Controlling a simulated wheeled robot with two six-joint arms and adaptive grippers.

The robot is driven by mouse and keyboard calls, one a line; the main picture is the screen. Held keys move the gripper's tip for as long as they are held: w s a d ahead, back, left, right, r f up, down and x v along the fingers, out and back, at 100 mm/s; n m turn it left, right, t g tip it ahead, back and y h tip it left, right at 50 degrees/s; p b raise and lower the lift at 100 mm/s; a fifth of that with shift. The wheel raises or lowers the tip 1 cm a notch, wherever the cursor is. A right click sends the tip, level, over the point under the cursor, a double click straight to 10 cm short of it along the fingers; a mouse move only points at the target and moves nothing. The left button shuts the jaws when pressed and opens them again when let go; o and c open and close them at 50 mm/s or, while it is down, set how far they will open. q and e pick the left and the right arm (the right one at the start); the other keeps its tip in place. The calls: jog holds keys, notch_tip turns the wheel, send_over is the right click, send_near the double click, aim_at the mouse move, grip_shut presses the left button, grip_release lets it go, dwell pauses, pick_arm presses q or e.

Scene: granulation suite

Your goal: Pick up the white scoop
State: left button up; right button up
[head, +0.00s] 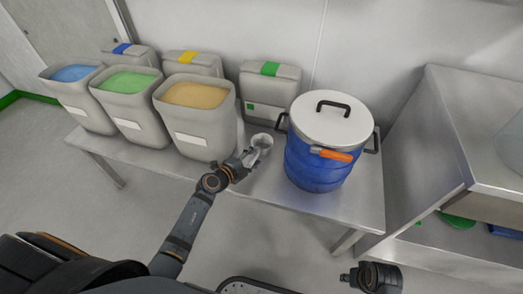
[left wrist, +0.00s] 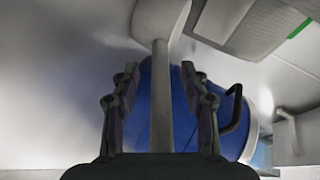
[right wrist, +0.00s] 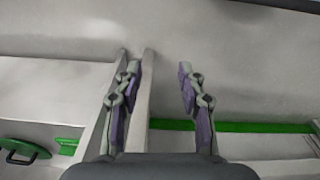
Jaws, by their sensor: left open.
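The white scoop (head: 262,141) is on the steel table, between the tan-filled bin and the blue drum. My left gripper (head: 246,158) is at it, open. In the left wrist view the scoop's handle (left wrist: 161,100) runs between the two spread fingers of the left gripper (left wrist: 158,75), with a gap on each side. The scoop's bowl shows beyond the fingertips at the top of that view. My right gripper (right wrist: 156,70) is open and empty, away from the table.
The blue drum (head: 312,165) with a white lid and orange clasp stands right of the scoop. Open bins with blue, green and tan powder (head: 196,95) stand left. Lidded bins (head: 270,90) stand behind. A steel bench (head: 455,130) is at the right.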

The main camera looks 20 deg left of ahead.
pick_arm(q)
jog(key=shift+w+d+f, duration=0.15)
jog(key=shift+w+d, duration=0.1)
jog(key=shift+w, duration=0.25)
grip_shut()
pick_arm(e)
jog(key=shift+a+r, duration=0.15)
jog(key=shift+r, duration=0.65)
